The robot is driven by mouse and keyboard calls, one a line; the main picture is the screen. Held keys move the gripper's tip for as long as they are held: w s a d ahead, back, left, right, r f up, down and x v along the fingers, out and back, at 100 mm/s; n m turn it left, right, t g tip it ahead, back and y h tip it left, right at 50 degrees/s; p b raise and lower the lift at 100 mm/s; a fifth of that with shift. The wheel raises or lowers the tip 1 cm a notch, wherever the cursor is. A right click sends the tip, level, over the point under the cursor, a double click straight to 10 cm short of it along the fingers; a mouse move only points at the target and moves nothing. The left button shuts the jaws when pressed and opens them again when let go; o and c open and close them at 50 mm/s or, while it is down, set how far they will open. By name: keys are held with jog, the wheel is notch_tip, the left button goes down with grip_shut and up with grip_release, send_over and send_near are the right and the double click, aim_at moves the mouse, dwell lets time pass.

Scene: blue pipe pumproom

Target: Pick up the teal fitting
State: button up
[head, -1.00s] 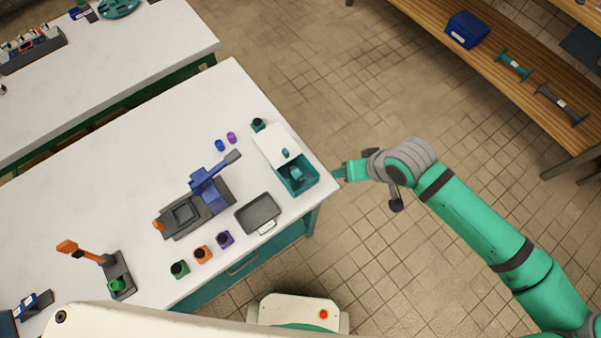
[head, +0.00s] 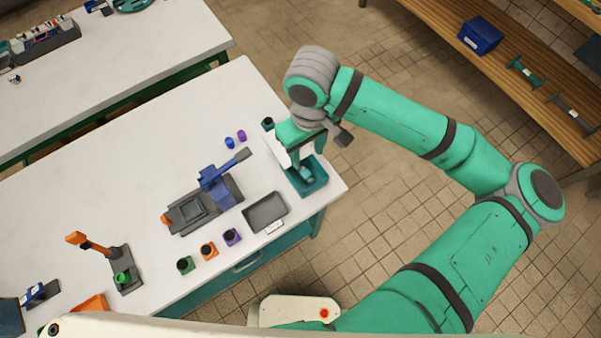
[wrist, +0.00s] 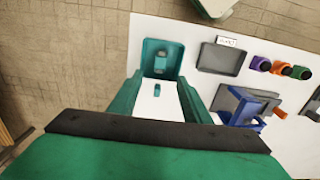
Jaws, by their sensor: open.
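A teal fitting (head: 306,174) lies inside an open-fronted teal box (head: 318,187) at the table's right end. In the wrist view the fitting (wrist: 160,62) shows in the uncovered part of the box (wrist: 149,47). A white lid (wrist: 146,106) with a small teal knob (wrist: 157,91) covers the other part. My gripper (head: 297,158) is over the lid side of the box. In the wrist view its two fingers (wrist: 159,88) are apart and empty, on either side of the lid in the picture. Their height above the lid cannot be told.
A grey tray (head: 265,212) stands beside the box. A grey device with a blue lever (head: 211,185) stands farther left. Green (head: 185,264), orange (head: 208,250) and purple (head: 231,237) holders line the front. A dark-topped teal holder (head: 267,124) and two small caps (head: 235,139) stand behind.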

aim_at(306, 173)
notch_tip(306, 173, down, 11)
jog(key=shift+a+r, duration=0.1)
jog(key=shift+r, duration=0.1)
grip_shut()
dwell(0.5)
